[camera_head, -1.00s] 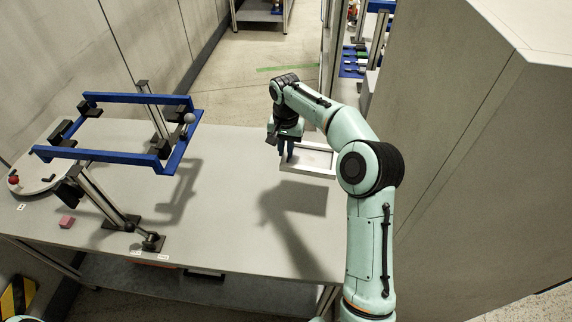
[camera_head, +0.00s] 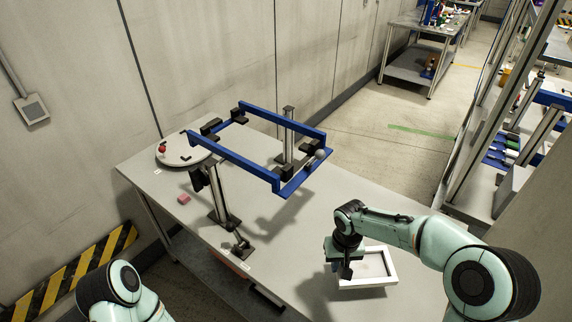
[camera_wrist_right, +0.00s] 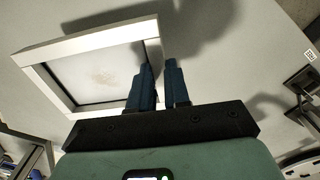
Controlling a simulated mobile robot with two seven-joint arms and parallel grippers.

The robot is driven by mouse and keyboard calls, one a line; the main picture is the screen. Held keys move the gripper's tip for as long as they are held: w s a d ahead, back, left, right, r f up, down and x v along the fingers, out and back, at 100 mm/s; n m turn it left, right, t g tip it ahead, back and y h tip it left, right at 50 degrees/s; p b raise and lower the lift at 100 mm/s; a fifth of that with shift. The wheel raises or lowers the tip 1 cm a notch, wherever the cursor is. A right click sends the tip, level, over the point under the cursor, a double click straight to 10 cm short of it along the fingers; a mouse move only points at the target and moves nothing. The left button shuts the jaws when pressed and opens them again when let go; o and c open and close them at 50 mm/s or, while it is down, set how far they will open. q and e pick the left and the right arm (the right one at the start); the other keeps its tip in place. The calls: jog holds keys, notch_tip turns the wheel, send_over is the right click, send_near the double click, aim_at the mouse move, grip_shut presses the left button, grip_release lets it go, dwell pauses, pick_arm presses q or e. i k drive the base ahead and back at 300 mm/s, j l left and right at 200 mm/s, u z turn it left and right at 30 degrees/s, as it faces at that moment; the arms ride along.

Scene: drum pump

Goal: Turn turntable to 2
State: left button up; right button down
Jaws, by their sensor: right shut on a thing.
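The turntable is a round, pale disc (camera_head: 182,157) at the far left end of the table in the head view. A red knob (camera_head: 162,149) and small black pieces are on it. A blue frame fixture partly overlaps its right side. No number can be read on it. My right gripper (camera_head: 343,268) is at the table's near right, well away from the turntable. In the wrist view its fingers (camera_wrist_right: 160,75) are shut on the side wall of a white rectangular tray (camera_wrist_right: 92,38). My left arm shows at the lower left, but its gripper is out of view.
A blue frame (camera_head: 228,162) on metal posts rises over the table's middle. A small pink block (camera_head: 184,198) lies near the front edge. The grey table (camera_head: 300,235) is bare between fixture and tray. Shelving stands at the right.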

aim_at(175, 149)
jog(key=j+u, duration=0.3)
jog(key=j, duration=0.45)
jog(key=i+j+u, duration=0.1)
jog(key=j+u, duration=0.25)
jog(key=j, duration=0.35)
jog(key=i+j, duration=0.15)
jog(key=i, duration=0.2)
jog(key=i+j+u, duration=0.1)
jog(key=i, duration=0.3)
jog(key=i+j, duration=0.25)
jog(key=i+u, duration=0.05)
jog(key=i, duration=0.05)
